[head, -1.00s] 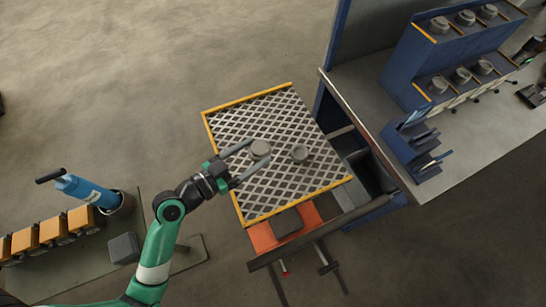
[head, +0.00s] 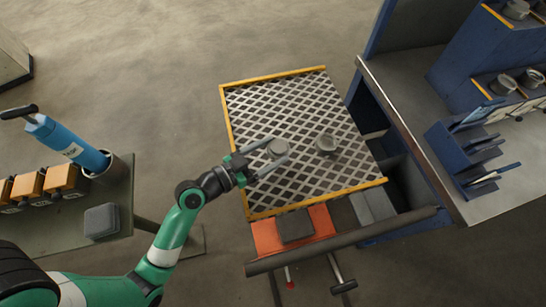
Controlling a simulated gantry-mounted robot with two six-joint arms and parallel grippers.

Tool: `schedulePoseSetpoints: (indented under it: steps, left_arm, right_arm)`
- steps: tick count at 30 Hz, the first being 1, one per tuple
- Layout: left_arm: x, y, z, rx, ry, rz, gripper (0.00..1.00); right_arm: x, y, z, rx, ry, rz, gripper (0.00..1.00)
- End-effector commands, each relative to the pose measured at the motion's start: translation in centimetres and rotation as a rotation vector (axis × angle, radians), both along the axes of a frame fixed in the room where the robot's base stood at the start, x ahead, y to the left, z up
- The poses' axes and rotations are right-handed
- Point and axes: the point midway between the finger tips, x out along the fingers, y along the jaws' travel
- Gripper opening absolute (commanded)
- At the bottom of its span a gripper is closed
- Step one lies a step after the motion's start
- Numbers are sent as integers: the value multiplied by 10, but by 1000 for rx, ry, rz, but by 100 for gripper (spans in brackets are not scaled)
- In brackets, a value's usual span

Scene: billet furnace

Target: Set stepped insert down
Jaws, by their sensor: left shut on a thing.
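My left gripper (head: 277,153) is over the middle of a yellow-edged mesh tray (head: 262,196). From this steep angle I cannot tell whether the held insert touches the mesh. My right gripper is out of view.
A blue bench (head: 430,170) with racks of round parts (head: 506,84) stands right of the tray. An orange plate with a dark block (head: 294,226) lies at its near edge. A side table (head: 65,225) at left holds a blue cylinder (head: 70,143) and orange boxes (head: 62,178).

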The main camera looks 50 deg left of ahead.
Motion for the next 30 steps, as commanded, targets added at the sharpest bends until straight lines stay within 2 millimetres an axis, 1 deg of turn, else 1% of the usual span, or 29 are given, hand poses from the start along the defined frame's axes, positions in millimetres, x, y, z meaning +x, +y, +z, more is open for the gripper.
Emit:
schedulePoseSetpoints:
  steps: [1,3,8,10,17,21,22,24,26,30]
  left_arm:
    - [0,0,2,0,-6,1,0]
    - [0,0,-2,0,-5,1,0]
    - [0,0,-29,-2,-3,1,0]
    - [0,0,-36,-1,-4,1,0]
    - [0,0,-34,1,-5,1,0]
    - [0,0,-38,0,-5,1,0]
    - [0,0,-40,0,0,0,78]
    - [0,0,-39,0,0,0,91]
    - [0,0,-39,0,0,0,100]
    - [0,0,-39,0,0,0,100]
  right_arm:
    - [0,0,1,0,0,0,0]
    - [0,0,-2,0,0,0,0]
    - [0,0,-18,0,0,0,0]
    - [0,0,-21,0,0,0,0]
    - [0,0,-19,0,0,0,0]
    - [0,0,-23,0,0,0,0]
    - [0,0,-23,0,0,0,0]
    - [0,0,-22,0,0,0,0]
    - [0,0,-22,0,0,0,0]
    - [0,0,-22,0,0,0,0]
